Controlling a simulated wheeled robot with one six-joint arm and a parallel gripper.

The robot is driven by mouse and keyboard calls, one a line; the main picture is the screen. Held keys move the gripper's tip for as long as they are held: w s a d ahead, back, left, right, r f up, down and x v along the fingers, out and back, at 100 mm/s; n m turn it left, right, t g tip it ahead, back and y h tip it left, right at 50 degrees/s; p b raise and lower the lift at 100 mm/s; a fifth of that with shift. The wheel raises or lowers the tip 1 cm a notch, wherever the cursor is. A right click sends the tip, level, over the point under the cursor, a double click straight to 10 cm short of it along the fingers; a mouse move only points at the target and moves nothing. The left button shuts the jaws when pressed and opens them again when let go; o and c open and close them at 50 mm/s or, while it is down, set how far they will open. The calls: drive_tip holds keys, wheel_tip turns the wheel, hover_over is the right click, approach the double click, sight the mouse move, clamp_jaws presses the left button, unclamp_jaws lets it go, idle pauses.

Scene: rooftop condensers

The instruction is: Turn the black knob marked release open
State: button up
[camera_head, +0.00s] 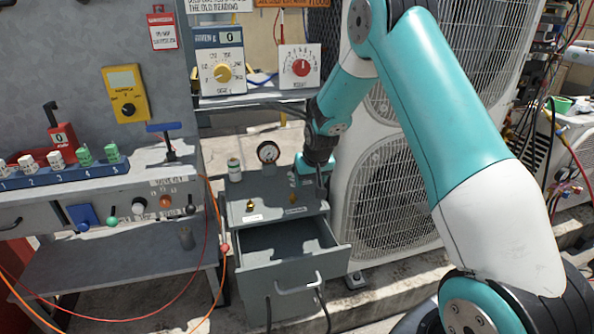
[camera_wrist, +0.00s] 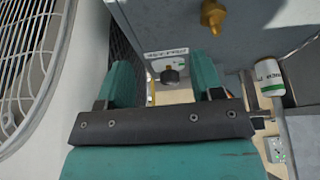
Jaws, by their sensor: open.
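My gripper (camera_wrist: 165,80) is open and empty. In the head view my gripper (camera_head: 308,176) is low over the right back of a grey drawer cabinet (camera_head: 262,268), close to the condenser.
The cabinet's drawer (camera_head: 285,240) is pulled open. Brass fittings (camera_head: 250,204), a round gauge (camera_head: 268,152) and a white-green can (camera_head: 234,169) stand on or behind its top. A large condenser (camera_head: 392,190) stands close to the right of my gripper. An orange cable (camera_head: 221,243) hangs at the left.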

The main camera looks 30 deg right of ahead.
drive_tip(key=w+d, duration=0.1)
drive_tip(key=w, duration=0.6)
drive_tip(key=w+d, duration=0.1)
drive_tip(key=w, duration=0.2)
drive_tip(key=shift+w+d, duration=0.2)
drive_tip(key=shift+d, duration=0.15)
drive_tip(key=shift+x, duration=1.05)
drive_tip(key=shift+w+f, duration=0.1)
drive_tip(key=shift+f, duration=0.25)
drive_tip(key=c, duration=0.9)
